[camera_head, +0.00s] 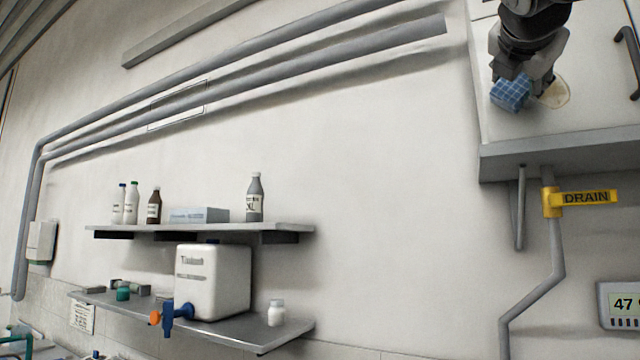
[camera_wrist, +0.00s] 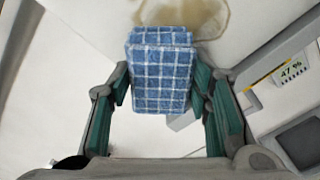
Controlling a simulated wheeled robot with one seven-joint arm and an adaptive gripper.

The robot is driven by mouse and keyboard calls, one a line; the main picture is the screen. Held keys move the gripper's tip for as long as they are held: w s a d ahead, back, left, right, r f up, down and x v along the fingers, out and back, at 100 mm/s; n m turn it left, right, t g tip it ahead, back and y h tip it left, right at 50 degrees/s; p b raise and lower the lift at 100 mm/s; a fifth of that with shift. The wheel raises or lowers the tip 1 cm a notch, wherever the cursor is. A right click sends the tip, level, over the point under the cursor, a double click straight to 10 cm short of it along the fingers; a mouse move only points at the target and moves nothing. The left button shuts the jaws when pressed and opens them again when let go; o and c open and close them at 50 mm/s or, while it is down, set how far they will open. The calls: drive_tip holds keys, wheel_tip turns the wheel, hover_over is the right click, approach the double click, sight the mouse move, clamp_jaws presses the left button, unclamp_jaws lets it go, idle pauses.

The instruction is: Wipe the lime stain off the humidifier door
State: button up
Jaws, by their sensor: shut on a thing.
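My gripper (camera_head: 523,75) is shut on a blue checked cloth pad (camera_head: 511,93) at the upper right of the head view. In the wrist view the pad (camera_wrist: 161,75) sits between the two fingers of my gripper (camera_wrist: 160,88). The lime stain (camera_head: 555,94) is a tan, ring-edged patch low on the white humidifier door (camera_head: 590,60), just right of the pad. In the wrist view the stain (camera_wrist: 208,20) shows beyond the pad's top edge, partly hidden by it. I cannot tell whether the pad touches the door.
A dark handle (camera_head: 628,60) stands at the door's right. Below the unit are a pipe with a yellow DRAIN tag (camera_head: 586,198) and a display reading 47 (camera_head: 622,306). Shelves (camera_head: 200,229) with bottles and a white canister (camera_head: 213,283) are at the lower left. The wall between is clear.

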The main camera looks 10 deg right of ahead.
drive_tip(key=shift+p+x, duration=0.4)
drive_tip(key=shift+x, duration=0.55)
idle(0.4)
drive_tip(key=shift+s+d+p, duration=0.6)
drive_tip(key=shift+d+p, duration=0.3)
drive_tip(key=shift+d, duration=0.05)
drive_tip(key=shift+s+d+p, duration=0.65)
drive_tip(key=shift+d+p, duration=0.25)
drive_tip(key=shift+d, duration=0.05)
drive_tip(key=shift+s+d+p, duration=0.6)
drive_tip(key=shift+d+p, duration=0.3)
drive_tip(key=shift+s, duration=0.1)
